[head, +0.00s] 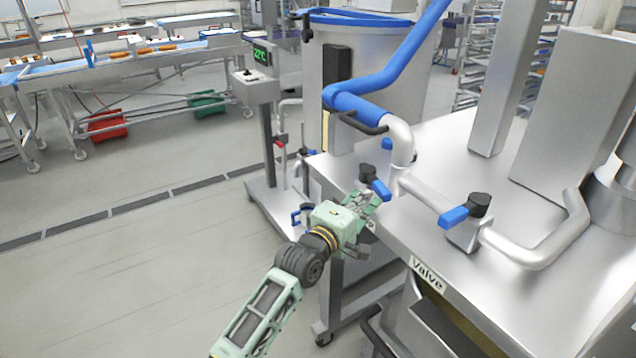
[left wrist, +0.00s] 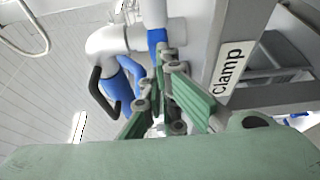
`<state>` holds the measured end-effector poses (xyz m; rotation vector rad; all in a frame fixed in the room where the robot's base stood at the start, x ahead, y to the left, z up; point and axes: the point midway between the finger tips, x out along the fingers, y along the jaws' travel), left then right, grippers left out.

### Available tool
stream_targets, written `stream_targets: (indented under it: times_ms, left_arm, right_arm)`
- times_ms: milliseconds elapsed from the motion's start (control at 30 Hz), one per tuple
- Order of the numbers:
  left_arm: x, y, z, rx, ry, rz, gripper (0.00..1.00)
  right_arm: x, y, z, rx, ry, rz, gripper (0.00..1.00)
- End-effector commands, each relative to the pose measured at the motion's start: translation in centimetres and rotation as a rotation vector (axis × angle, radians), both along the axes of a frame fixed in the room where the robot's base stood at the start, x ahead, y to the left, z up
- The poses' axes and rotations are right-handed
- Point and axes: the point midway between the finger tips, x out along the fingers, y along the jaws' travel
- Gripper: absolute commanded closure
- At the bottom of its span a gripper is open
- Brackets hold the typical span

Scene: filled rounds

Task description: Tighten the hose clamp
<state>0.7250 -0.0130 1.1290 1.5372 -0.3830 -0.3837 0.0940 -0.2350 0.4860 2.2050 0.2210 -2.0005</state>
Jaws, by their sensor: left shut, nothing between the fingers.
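My left gripper (head: 376,196) is shut and empty at the front edge of the steel table, just below a black knob with a blue lever (head: 380,188). In the left wrist view my fingertips (left wrist: 160,72) are close to a blue lever (left wrist: 156,40); I cannot tell whether they touch it. A "Clamp" label (left wrist: 231,70) is on the table's edge beside them. A blue hose (head: 355,104) ends at a bent steel pipe (head: 401,142), with a black handle (head: 362,123) at the joint. This handle also shows in the left wrist view (left wrist: 100,95). My right gripper is not in view.
A second blue lever (head: 455,216) sits on the pipe to the right, above a "Valve" label (head: 428,274). A large steel tank (head: 375,60) and a scale post with a green display (head: 262,54) stand behind.

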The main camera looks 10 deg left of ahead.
Motion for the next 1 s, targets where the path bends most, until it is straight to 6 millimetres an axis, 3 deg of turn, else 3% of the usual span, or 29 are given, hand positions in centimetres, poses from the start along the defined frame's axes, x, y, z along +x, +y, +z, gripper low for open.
stream_targets:
  times_ms: [433, 1000]
  left_arm:
    - [0.2, -2.4, 0.0, -0.001, 0.002, 0.0, 1.0]
    - [0.3, -2.7, 0.0, 0.0, 0.001, 0.0, 1.0]
  right_arm:
    - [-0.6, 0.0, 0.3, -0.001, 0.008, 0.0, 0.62]
    - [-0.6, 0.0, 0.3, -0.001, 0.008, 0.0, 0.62]
